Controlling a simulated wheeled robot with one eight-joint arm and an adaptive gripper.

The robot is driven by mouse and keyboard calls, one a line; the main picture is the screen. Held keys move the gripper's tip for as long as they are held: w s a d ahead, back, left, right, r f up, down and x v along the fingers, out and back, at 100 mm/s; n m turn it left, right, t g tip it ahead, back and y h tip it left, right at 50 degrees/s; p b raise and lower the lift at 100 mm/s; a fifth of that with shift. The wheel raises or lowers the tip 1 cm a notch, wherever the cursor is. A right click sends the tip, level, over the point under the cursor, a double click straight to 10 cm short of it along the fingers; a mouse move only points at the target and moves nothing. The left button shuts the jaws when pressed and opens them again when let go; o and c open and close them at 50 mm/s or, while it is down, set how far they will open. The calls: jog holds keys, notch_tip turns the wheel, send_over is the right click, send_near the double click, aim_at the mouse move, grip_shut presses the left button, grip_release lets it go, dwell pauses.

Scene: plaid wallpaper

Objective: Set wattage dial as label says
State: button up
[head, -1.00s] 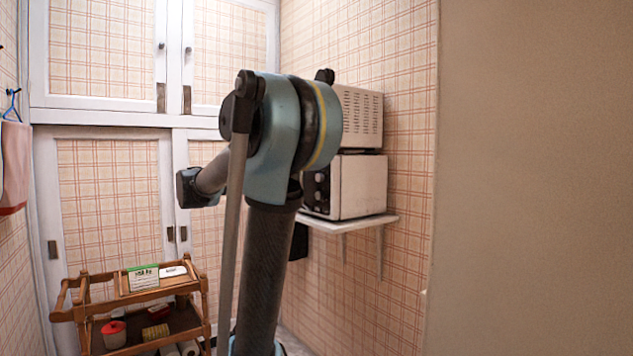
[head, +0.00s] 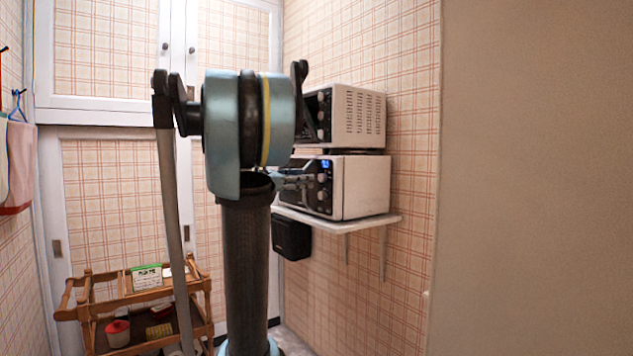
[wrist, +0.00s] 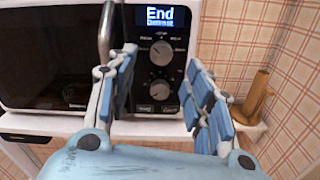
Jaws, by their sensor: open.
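The lower microwave (head: 362,187) stands on a wall shelf, with a lit display and two round dials on its front. In the wrist view its display (wrist: 165,16) reads "End" above a smaller unclear line.
A second microwave (head: 358,118) sits above the lower one. The shelf (head: 345,223) juts from the wall. A vertical handle (wrist: 106,35) lies close left of the dials. A brown wooden object (wrist: 257,95) stands at right. The cart (head: 90,310) is at lower left.

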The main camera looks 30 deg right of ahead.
aim_at(320, 177)
jog(key=shift+w+d, duration=0.2)
jog(key=shift+d, duration=3.2)
